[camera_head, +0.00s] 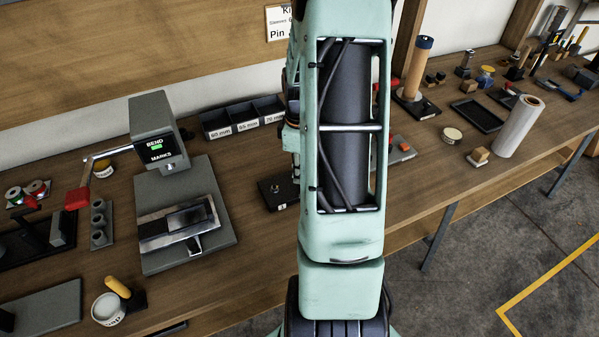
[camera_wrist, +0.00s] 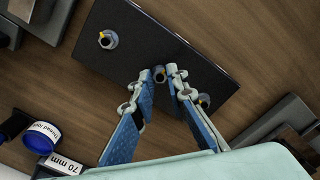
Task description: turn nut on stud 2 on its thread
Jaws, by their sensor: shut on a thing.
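The black stud plate (camera_wrist: 150,38) lies on the wooden bench in the wrist view; part of it shows beside my arm in the head view (camera_head: 270,187). A grey nut with a yellow mark sits around a stud (camera_wrist: 107,40) near the plate's upper left. My gripper (camera_wrist: 160,73) is over the middle of the plate, its fingertips closed on both sides of a small dark nut (camera_wrist: 160,76) on the middle stud. Another yellow-marked nut (camera_wrist: 204,100) shows partly behind the right finger. Stud numbers are not readable in the wrist view. My arm hides the gripper in the head view.
A "Thread lock" container (camera_wrist: 42,137) and a 70 mm bin (camera_wrist: 62,164) are at lower left in the wrist view. Grey blocks (camera_wrist: 275,120) lie at right. In the head view, a bend-marks device (camera_head: 160,145) stands left of the plate. Bare bench surrounds the plate.

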